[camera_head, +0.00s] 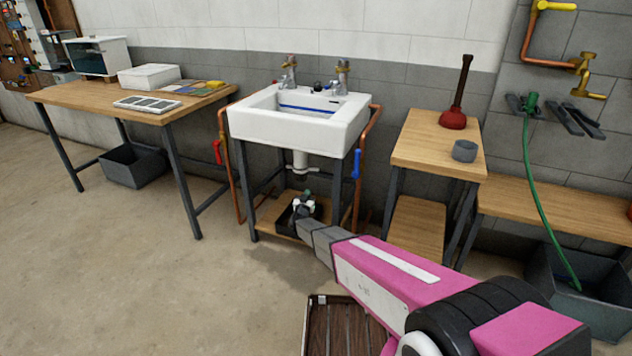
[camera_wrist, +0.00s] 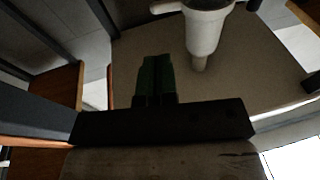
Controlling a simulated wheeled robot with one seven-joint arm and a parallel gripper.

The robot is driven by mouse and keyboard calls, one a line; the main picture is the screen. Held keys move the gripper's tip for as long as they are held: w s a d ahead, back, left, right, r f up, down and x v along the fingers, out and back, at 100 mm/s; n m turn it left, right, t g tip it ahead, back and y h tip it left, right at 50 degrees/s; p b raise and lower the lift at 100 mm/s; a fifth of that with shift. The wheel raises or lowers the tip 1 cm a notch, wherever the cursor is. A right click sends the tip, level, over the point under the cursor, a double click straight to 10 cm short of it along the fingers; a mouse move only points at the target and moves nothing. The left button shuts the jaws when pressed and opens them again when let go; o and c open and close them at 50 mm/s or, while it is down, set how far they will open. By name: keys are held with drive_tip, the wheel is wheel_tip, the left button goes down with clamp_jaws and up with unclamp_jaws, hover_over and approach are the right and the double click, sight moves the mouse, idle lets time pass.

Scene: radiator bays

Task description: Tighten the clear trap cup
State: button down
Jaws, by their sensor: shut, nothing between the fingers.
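The pale trap cup (camera_wrist: 204,34) hangs at the top of the wrist view, with a narrow nub at its lower end. A white pipe joins it from the left. In the head view the white trap (camera_head: 300,161) hangs under the sink (camera_head: 298,122). My gripper (camera_head: 307,194) is below the trap, under the sink. In the wrist view its dark green fingers (camera_wrist: 155,75) are shut and empty, left of the cup and apart from it. The cup's threads and how tightly it sits cannot be seen.
A dark tray (camera_head: 284,217) sits on the shelf under the sink, partly behind my gripper. Sink legs and copper pipes with a red valve handle (camera_head: 217,151) and a blue one (camera_head: 357,163) flank the space. A dark wet patch (camera_head: 290,268) lies on the floor in front.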

drive_tip(key=x, duration=1.3)
drive_tip(key=shift+w+r, duration=0.15)
drive_tip(key=shift+w, duration=0.1)
drive_tip(key=shift+d, duration=0.2)
